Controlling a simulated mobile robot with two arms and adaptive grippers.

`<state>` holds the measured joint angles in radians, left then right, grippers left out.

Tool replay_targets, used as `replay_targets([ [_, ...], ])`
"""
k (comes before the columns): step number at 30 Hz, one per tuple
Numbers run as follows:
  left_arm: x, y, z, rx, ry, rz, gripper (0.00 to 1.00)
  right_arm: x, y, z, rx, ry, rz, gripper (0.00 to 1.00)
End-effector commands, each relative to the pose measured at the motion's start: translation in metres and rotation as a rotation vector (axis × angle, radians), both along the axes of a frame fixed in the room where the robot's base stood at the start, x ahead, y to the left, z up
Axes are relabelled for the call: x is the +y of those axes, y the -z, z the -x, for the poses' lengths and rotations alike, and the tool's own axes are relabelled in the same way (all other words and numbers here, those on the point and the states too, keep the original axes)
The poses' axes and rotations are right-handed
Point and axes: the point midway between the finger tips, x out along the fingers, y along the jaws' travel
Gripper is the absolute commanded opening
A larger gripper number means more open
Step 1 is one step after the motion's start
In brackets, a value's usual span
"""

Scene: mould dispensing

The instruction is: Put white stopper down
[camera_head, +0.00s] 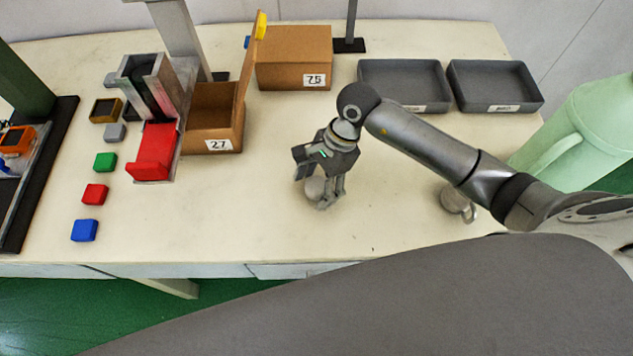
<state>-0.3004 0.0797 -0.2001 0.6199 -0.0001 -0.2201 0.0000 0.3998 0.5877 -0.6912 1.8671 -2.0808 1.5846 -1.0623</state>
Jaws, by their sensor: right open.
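A whitish-grey round piece (315,188), which looks like the white stopper, is low at the fingers of my right gripper (327,196). It appears to rest on or just above the table (370,225); I cannot tell which. My right gripper points down over the middle of the table with its fingers open around or beside the piece, and they partly hide it. My left gripper is not in view.
Two grey trays (405,103) (500,105) lie back right. A metal cup (455,201) is under my right arm. Coloured blocks (95,194) and a dispenser (153,152) are left.

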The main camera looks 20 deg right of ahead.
Motion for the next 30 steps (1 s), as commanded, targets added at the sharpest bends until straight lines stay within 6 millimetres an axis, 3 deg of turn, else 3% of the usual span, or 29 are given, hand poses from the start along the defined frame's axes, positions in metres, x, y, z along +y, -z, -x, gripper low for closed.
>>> replay_targets([
  [8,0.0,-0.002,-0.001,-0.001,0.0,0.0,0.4,-0.003,-0.01,-0.002,-0.004,0.001,0.001,0.68],
  [21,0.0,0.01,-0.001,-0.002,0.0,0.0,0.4,-0.036,-0.092,-0.012,-0.005,0.001,0.001,0.68],
  [30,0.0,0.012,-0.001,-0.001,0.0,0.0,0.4,-0.044,-0.114,-0.012,0.0,0.0,-0.001,0.68],
])
